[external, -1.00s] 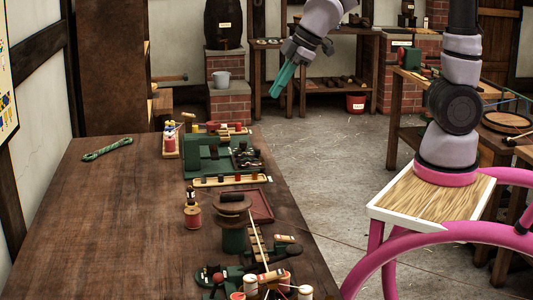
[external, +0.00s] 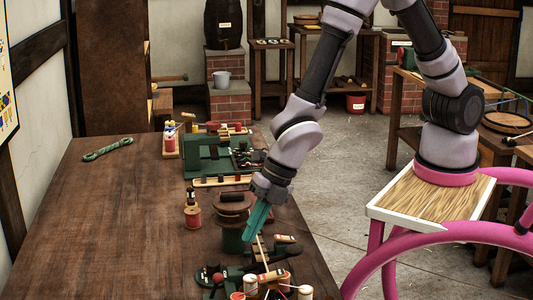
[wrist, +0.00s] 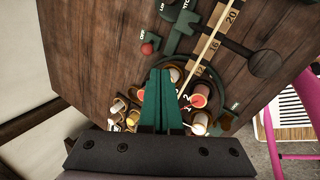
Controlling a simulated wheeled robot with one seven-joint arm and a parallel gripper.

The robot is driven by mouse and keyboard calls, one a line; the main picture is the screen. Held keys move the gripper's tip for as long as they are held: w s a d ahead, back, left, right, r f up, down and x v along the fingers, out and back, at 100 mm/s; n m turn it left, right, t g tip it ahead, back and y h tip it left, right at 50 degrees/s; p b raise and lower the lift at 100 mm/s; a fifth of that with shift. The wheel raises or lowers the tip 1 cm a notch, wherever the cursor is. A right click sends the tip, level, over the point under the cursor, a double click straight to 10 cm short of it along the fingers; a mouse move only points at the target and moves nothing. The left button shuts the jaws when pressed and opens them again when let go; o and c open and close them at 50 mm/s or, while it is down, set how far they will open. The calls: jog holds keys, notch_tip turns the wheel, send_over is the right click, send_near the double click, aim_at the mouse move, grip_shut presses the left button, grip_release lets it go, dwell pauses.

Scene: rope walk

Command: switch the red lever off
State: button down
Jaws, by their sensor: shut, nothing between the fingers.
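The red lever shows as a small red ball knob (external: 217,277) on a dark green fixture at the near end of the bench. In the wrist view the red knob (wrist: 147,48) is up and left of the fingertips, with a small dark tag beside it. Its lettering is too small to read surely. My gripper (external: 248,239) has teal fingers, pointing down over the bench near the green drum, apart from the red knob. In the wrist view my gripper (wrist: 160,73) is shut and empty, its fingers side by side. The lever's shaft is hard to make out.
A pale numbered scale bar (wrist: 212,45) runs beside the knob. Several spools (wrist: 199,100) crowd around the fingers. A green drum (external: 234,239) with a brown disc stands behind the fixture.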

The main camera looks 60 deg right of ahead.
send_near(215, 287)
jog(key=f, duration=0.5)
jog(key=shift+d, duration=0.3)
jog(key=shift+w+r, duration=0.1)
jog(key=shift+w, duration=0.05)
dwell(0.3)
jog(key=shift+a+r+g+h, duration=0.1)
jog(key=shift+g+h, duration=0.3)
jog(key=shift+w+a+r+g+h, duration=0.15)
jog(key=shift+w+a+g+h, duration=0.1)
jog(key=shift+g+h, duration=0.25)
jog(key=shift+w+a+r, duration=0.1)
jog(key=shift+w, duration=0.05)
jog(key=shift+w+a+r, duration=0.3)
jog(key=shift+w+a, duration=0.15)
jog(key=shift+a, duration=0.05)
jog(key=shift+w+a+r, duration=0.25)
jog(key=shift+w+a, duration=1.05)
jog(key=shift+w, duration=0.05)
